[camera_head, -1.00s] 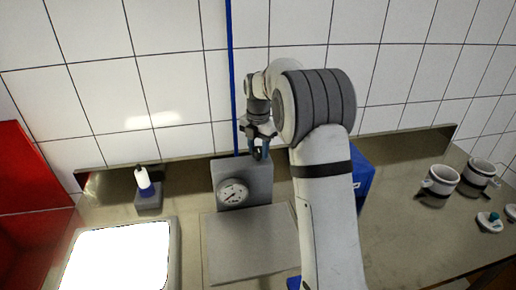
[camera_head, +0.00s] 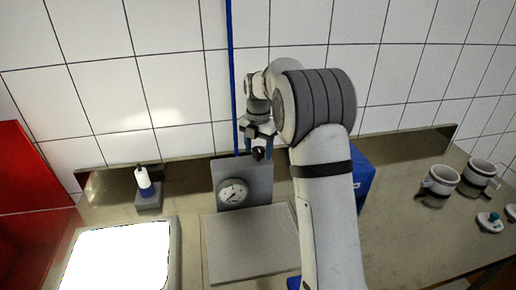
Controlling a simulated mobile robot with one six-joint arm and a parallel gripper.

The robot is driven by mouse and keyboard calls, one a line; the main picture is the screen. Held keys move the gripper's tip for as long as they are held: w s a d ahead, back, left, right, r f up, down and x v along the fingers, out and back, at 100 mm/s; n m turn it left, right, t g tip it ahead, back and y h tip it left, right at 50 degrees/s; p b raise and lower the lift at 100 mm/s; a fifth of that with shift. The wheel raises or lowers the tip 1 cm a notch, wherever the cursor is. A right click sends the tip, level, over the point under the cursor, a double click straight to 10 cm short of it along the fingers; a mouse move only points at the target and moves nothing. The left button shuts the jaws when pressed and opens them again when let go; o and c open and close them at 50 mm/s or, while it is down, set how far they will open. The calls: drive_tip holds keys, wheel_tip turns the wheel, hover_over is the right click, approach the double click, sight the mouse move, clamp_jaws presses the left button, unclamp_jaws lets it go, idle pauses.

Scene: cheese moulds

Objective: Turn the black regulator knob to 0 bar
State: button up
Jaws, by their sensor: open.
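The black regulator knob (camera_head: 258,154) shows as a small dark shape at the top of the grey panel (camera_head: 262,182). A round white gauge (camera_head: 233,192) with a dark needle sits on the panel's front, and its markings are too small to read. My gripper (camera_head: 258,150) points down at the panel's top edge. Its fingers are open, one on each side of the knob. I cannot tell whether they touch it.
A blue box (camera_head: 364,185) stands behind my arm. White mugs (camera_head: 440,181) and small lids (camera_head: 488,222) are at the right. A bottle (camera_head: 143,181) on a grey block and a bright white tray (camera_head: 174,270) are at the left. A grey plate (camera_head: 250,245) lies in front of the panel.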

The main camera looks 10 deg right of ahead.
sight(258, 149)
drive_tip(key=shift+r+b, duration=0.45)
drive_tip(key=shift+r, duration=3.45)
